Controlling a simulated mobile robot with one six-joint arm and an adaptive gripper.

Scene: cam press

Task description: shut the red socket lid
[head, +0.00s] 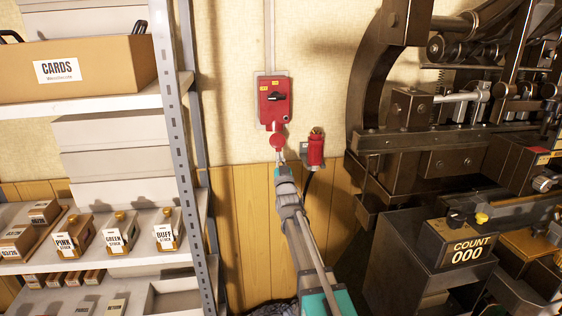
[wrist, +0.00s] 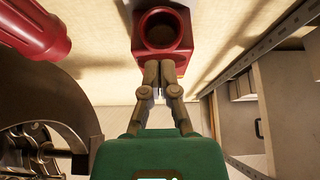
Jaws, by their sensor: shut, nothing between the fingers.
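A red switch box (head: 273,103) with a black rotary knob is mounted on the wall. A round red lid (head: 278,140) shows at its lower end, below the box body, and looks hung down. My gripper (head: 280,162) is just below the lid, its fingers together and empty. In the wrist view, the closed fingertips (wrist: 160,64) reach the near edge of the red box (wrist: 188,62). A round red rim with a dark hollow (wrist: 162,31) shows beyond them; I cannot tell whether it is the socket mouth or the lid. Contact is unclear.
A red plug (head: 316,148) sits in a wall bracket right of the box; it is at the upper left in the wrist view (wrist: 32,28). A metal shelf unit (head: 175,160) stands left. A large dark press (head: 425,140) stands right.

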